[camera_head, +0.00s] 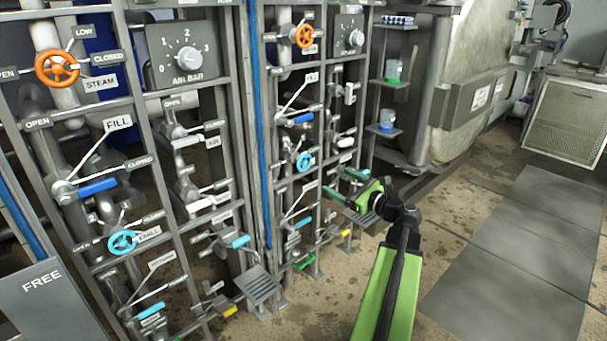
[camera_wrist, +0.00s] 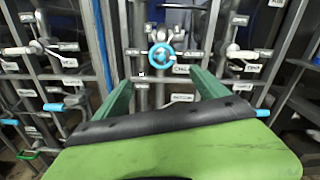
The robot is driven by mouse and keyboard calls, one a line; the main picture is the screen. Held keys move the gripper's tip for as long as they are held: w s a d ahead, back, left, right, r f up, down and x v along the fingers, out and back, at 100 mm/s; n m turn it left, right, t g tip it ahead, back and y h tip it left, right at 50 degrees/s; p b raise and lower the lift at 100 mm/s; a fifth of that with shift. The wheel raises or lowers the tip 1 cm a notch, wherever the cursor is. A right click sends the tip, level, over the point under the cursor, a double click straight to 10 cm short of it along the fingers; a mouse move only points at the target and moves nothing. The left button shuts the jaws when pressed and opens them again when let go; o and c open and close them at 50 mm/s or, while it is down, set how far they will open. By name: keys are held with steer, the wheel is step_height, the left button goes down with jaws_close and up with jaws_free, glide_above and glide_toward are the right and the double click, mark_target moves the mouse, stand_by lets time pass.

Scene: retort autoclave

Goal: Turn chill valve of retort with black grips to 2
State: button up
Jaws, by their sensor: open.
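A light-blue chill handwheel (camera_head: 304,162) sits on the right-hand pipe panel in the head view. In the wrist view, a blue handwheel (camera_wrist: 161,55) shows ahead, centred between my fingers, with small labels around it. My gripper (camera_head: 341,183) is green, open and empty, in front of the right-hand panel. Its two fingers also show in the wrist view (camera_wrist: 162,84), apart from the wheel. Another blue handwheel (camera_head: 123,242) labelled CHILL is on the left panel. The wheel's setting is too small to read. I cannot make out black grips on either retort.
Orange handwheels (camera_head: 57,68) and lever handles (camera_head: 98,187) crowd the panel frames. A FREE sign (camera_head: 42,282) is at lower left. Shelves with cups (camera_head: 392,70) and a large retort door (camera_head: 475,75) stand right of the panels. The floor at right (camera_head: 520,240) is clear.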

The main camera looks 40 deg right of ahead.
mark_target(306, 164)
steer(key=w, duration=1.1)
steer(key=w+d, duration=0.1)
steer(key=w, duration=0.5)
steer(key=shift+d, duration=0.1)
steer(key=shift+s, duration=0.1)
